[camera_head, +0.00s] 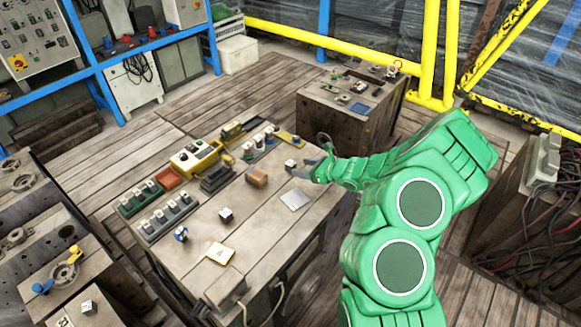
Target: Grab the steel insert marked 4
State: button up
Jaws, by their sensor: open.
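My gripper (304,168) is open over the right part of the wooden-topped bench (262,232). A small pale steel block (290,164) sits just left of its fingertips, apart from them as far as I can see. A second small steel block (226,214) stands on the middle of the same bench. A third pale block (87,306) stands on a unit at the lower left. The blocks' markings are too small to read, so I cannot tell which one bears the 4.
A brown block (257,178), a light plate (295,199) and a yellow card (220,253) lie on the bench. Several inserts stand in racks (168,216) along its left side. A yellow box (194,156) is behind. Another small bench (350,103) stands farther back.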

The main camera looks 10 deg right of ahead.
aim_at(294, 164)
jog(key=shift+r+x, duration=0.2)
jog(key=shift+x, duration=2.95)
jog(key=shift+w, duration=0.1)
grip_shut()
